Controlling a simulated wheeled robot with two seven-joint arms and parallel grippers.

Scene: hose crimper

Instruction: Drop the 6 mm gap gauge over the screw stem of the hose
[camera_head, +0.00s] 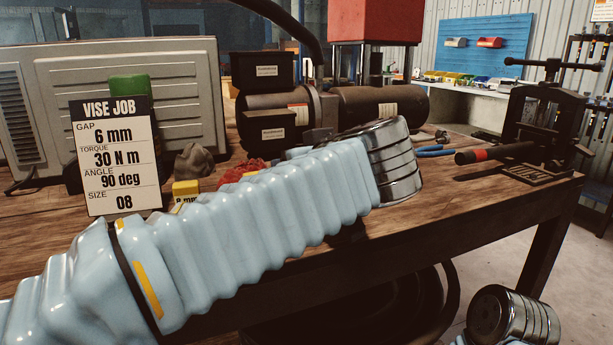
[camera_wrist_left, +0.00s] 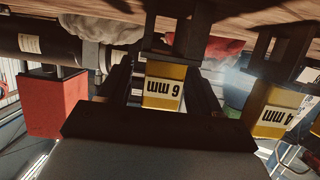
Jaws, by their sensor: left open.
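In the left wrist view, which looks upside down, the yellow 6 mm gap gauge (camera_wrist_left: 163,90) stands between the two dark fingers of my left gripper (camera_wrist_left: 163,78). The gripper is open, with a finger on each side of the gauge; I cannot tell whether either touches it. In the head view my left arm covers that gripper and the 6 mm gauge. I cannot make out the hose's screw stem in either view. My right gripper is out of view; only my right wrist shows at the lower right of the head view.
A yellow 4 mm gauge (camera_wrist_left: 275,115) stands beside the 6 mm one; an 8 mm gauge (camera_head: 185,190) partly shows. A job card (camera_head: 115,155) reads gap 6 mm. Red cloth (camera_head: 240,170) lies behind my arm. A black press (camera_head: 540,120) and red-banded bar (camera_head: 490,153) occupy the bench's right.

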